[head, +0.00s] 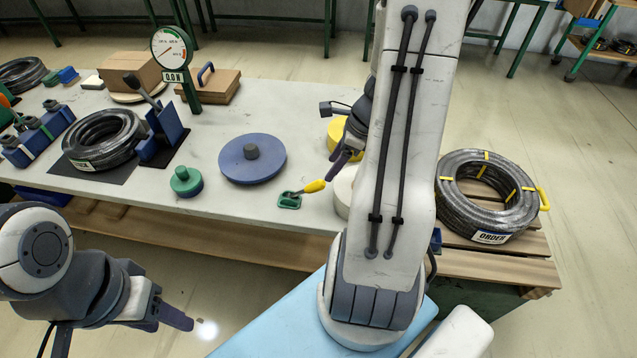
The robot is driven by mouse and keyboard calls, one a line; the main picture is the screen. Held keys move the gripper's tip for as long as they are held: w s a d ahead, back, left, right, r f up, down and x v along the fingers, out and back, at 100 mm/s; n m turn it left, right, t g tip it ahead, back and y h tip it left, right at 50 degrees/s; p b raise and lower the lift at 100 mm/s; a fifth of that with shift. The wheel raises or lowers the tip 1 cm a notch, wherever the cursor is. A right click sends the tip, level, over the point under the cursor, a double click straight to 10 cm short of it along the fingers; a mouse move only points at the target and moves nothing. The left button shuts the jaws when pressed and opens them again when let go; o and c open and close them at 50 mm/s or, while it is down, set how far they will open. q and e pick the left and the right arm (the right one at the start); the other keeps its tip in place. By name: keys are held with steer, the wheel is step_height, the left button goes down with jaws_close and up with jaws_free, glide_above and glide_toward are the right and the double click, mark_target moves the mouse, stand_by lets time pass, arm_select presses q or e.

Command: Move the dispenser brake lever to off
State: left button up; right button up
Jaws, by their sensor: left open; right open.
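A small lever with a yellow grip (314,186) sits on a green base (290,200) near the table's front edge; its grip points right and slightly up. A second, grey-handled lever (143,92) leans up to the left from a blue block (163,131) beside a hose coil. No label shows which one is the dispenser brake. My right gripper (342,163) is open, just above and right of the yellow grip, apparently apart from it; my arm partly hides it. My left gripper (168,316) is open and empty, low in front of the table.
A blue disc (240,168) with a dark knob and a green knob (186,181) lie left of the yellow-gripped lever. A dial gauge (172,48) stands behind. A tagged hose coil (100,137) lies on the left; another coil (470,205) lies on a pallet at right.

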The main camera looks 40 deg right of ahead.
mark_target(321, 181)
steer(key=b+x, duration=0.2)
steer(key=x, duration=0.7)
steer(key=shift+f, duration=0.1)
jaws_close()
stand_by(1.1)
